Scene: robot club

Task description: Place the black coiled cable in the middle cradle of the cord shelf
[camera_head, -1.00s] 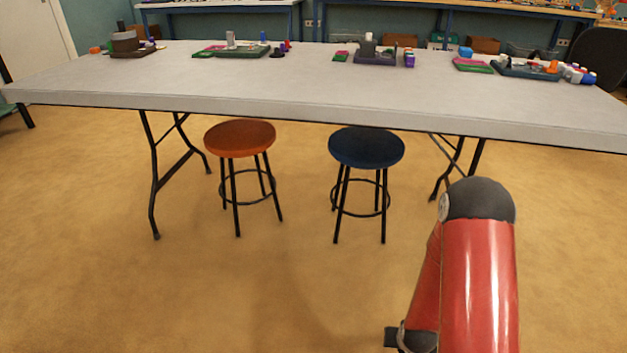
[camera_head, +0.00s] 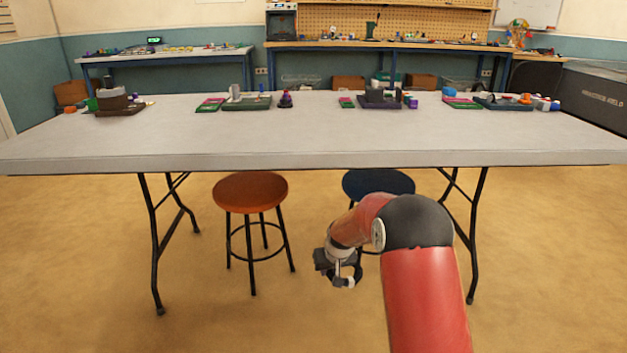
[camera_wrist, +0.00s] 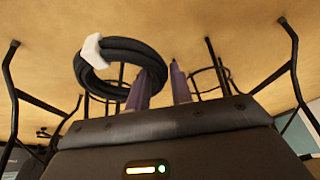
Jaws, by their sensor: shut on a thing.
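The black coiled cable (camera_wrist: 115,52) is a ring with a white tag on its upper left, seen in the wrist view. My gripper (camera_wrist: 160,80) is shut on the coil's right side; the left finger overlaps the loop. In the head view my gripper (camera_head: 343,281) hangs in front of the long table, below its top and near the stools. The cable is too small there to make out clearly. I cannot pick out a cord shelf or its middle cradle in either view.
A long grey table (camera_head: 300,135) spans the view, with several small assemblies along its far side. An orange stool (camera_head: 250,192) and a dark blue stool (camera_head: 378,183) stand at its front edge. Blue workbenches (camera_head: 400,46) line the back wall. The floor in front is open.

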